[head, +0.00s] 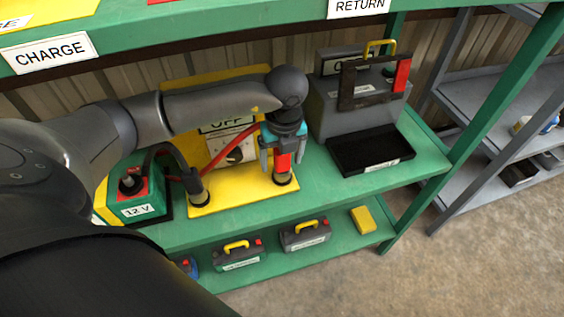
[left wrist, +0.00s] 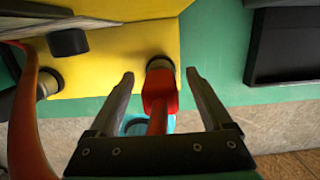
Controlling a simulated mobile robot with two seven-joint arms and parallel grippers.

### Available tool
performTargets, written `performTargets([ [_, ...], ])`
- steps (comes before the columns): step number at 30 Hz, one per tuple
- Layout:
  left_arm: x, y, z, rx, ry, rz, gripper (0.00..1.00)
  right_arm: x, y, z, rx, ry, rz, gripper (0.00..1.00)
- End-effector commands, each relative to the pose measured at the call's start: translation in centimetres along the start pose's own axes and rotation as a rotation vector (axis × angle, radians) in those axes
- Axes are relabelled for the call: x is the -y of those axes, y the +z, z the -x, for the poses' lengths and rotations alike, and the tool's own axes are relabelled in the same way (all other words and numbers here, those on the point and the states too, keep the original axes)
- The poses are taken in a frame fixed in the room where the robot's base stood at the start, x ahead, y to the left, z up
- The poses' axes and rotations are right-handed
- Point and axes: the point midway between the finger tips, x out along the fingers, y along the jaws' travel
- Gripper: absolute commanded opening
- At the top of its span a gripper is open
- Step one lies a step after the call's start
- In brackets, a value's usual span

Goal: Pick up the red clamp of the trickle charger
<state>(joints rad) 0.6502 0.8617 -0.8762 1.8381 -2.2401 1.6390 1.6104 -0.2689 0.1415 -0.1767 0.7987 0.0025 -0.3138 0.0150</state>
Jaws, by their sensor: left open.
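The red clamp (head: 284,162) stands upright in a black round holder (head: 283,180) at the right end of the charger's yellow base (head: 236,194). A red cable (head: 228,137) arcs near it. My left gripper (head: 282,168) points down over the clamp, open. In the left wrist view the red clamp (left wrist: 159,92) lies between the two spread fingers (left wrist: 158,82), with a gap showing on each side. The trickle charger's panel (head: 232,148) shows an OFF sign and a knob, partly hidden by my left arm. My right gripper is not in view.
A black-handled clamp (head: 193,180) stands in the left holder. A green 12 V box (head: 137,195) is further left. A grey case (head: 355,105) and a black tray (head: 370,150) stand to the right. The upper shelf (head: 200,35) overhangs the charger.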

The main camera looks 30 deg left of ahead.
Motion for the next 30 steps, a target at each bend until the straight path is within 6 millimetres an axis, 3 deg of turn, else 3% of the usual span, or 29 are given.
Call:
performTargets([
  [4,0.01,-0.02,0.03,0.0,0.0,0.0,0.82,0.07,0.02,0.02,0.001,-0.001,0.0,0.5],
  [26,0.02,-0.01,0.06,0.0,0.0,-0.001,0.0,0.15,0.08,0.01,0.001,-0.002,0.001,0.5],
  [30,0.02,-0.01,0.06,0.0,0.0,-0.001,0.0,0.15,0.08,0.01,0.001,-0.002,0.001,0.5],
])
